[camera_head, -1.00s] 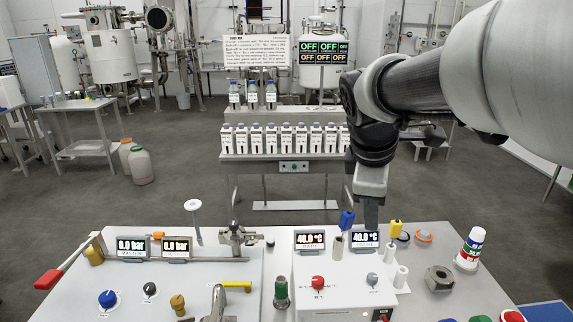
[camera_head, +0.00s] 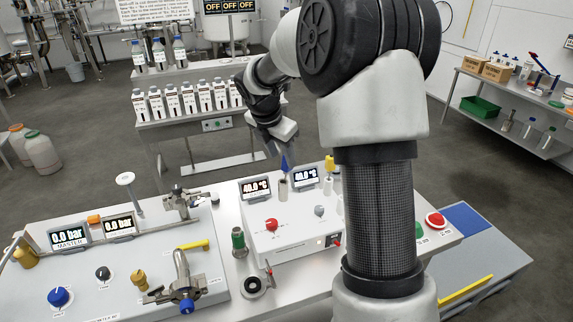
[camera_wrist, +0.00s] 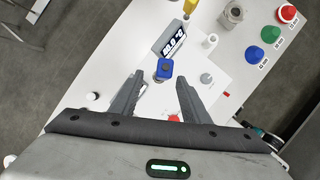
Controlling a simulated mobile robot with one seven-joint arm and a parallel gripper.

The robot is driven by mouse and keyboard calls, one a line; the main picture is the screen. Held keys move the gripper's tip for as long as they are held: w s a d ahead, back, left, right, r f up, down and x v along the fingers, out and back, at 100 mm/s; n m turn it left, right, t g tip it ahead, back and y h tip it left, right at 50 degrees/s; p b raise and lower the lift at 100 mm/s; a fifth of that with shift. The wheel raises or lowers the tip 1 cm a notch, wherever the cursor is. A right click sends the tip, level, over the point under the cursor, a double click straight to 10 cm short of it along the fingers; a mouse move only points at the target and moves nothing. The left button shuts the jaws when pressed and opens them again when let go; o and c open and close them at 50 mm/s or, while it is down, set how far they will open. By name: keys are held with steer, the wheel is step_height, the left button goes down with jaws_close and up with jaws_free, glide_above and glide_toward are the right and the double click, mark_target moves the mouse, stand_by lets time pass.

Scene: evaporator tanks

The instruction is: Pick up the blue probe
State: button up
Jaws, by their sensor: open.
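In the head view my gripper (camera_head: 276,150) is partly hidden and hangs close above and behind the probe. I cannot tell the exact height gap.
A yellow probe (camera_head: 329,167) stands to the right. The displays (camera_head: 255,189) stand close to the blue probe. A red knob (camera_head: 271,224) and a green-topped fitting (camera_head: 238,240) are nearer.

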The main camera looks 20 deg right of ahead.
mark_target(283, 160)
steer(key=x, duration=0.3)
steer(key=shift+w+d+f, duration=0.1)
steer(key=shift+f, duration=0.2)
steer(key=shift+d+x, duration=0.15)
steer(key=shift+x, duration=1.25)
steer(key=shift+d+x, duration=0.15)
steer(key=shift+x, duration=1.2)
steer(key=shift+r, duration=0.1)
jaws_close()
